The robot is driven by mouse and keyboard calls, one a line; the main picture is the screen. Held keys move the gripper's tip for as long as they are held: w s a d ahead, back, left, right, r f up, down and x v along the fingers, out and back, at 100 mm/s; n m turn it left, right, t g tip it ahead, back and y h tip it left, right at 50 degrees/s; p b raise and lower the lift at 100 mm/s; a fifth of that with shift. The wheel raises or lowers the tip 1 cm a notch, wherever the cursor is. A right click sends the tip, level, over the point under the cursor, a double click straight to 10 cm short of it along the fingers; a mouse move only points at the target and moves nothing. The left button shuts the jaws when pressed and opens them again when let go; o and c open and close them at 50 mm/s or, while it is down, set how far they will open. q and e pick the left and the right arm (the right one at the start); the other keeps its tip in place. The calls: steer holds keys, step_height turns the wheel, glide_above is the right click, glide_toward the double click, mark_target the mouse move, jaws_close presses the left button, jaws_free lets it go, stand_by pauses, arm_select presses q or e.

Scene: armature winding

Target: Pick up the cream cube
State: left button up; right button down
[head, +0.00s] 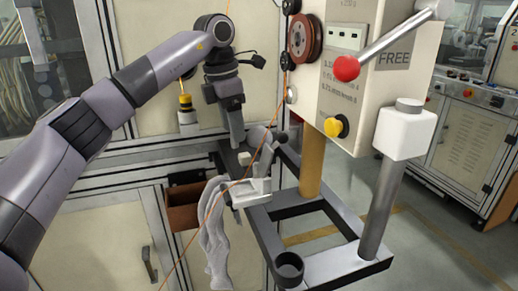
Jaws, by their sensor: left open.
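The small cream cube (244,158) sits on the dark narrow ledge of the machine frame, near the middle of the head view. My left arm comes in from the left, and my left gripper (237,144) points down just above the cube. The gripper is open, though its fingers overlap from this angle. The cube's top is close below the fingertips, and I cannot tell whether they touch it. My right gripper is not in view.
A grey clamp fixture (252,190) stands in front of the cube, with an orange wire running past it. A white cloth (215,235) hangs beside a brown bin (183,212). The control box (352,75) with a red-knobbed lever is to the right.

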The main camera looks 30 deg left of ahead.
mark_target(244, 155)
arm_select(q)
steer(key=f, duration=0.2)
steer(key=w+d+f, duration=0.1)
steer(key=f, duration=0.4)
steer(key=shift+w+d, duration=0.2)
steer(key=shift+w, duration=0.15)
steer(key=shift+r, duration=0.1)
jaws_close()
